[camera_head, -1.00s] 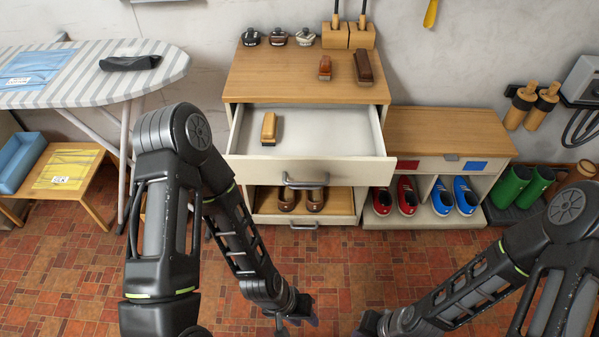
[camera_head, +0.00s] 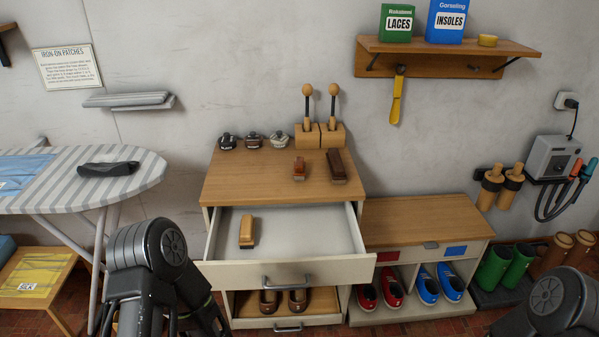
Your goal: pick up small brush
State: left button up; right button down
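A small orange-brown brush (camera_head: 299,168) lies on the wooden top of the cabinet (camera_head: 232,182), left of a larger dark brown brush (camera_head: 337,166). Another brush with a tan back and dark lower edge (camera_head: 247,231) lies in the left part of the open, otherwise empty drawer (camera_head: 300,233). I cannot tell for sure which one the task calls small. My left arm shows at the lower left and a piece of my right arm at the lower right corner. Both of my grippers are below the picture.
The open drawer juts out above a lower compartment with brown shoes (camera_head: 284,301). An ironing board (camera_head: 75,185) is left; a shoe bench (camera_head: 420,222) is right.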

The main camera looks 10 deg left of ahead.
aim_at(300, 170)
jog(key=i+l+z, duration=0.6)
jog(key=i, duration=0.15)
jog(key=i+z, duration=0.25)
jog(key=i, duration=0.15)
